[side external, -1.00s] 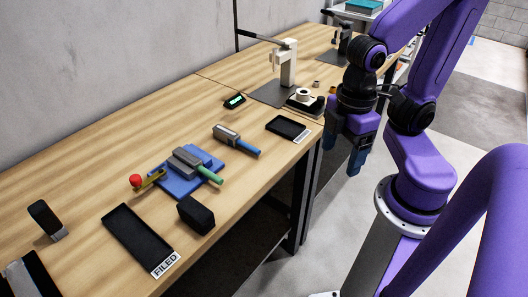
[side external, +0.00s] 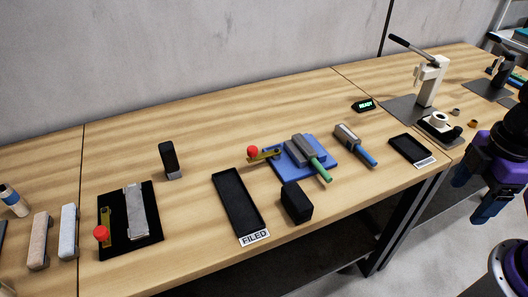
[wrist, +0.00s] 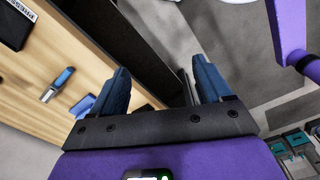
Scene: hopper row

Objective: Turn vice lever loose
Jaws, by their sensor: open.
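The vice (side external: 290,165) has a blue base and grey jaws and sits mid-table in the side external view. Its brass lever (side external: 268,156) with a red knob (side external: 252,152) sticks out to the left. A green-handled tool (side external: 318,170) lies at the jaws; whether it is clamped I cannot tell. My gripper (side external: 473,196) is at the right edge, off the table's front, well apart from the vice. In the wrist view my gripper (wrist: 163,85) is open and empty, with the floor and table edge beyond the fingers.
An empty black FILED tray (side external: 232,196), a black block (side external: 297,203) and a blue-handled tool (side external: 362,152) lie around the vice. Another empty tray (side external: 405,146) is at right. A second red-knobbed lever (side external: 102,233) lies on a black mat (side external: 145,239) at left.

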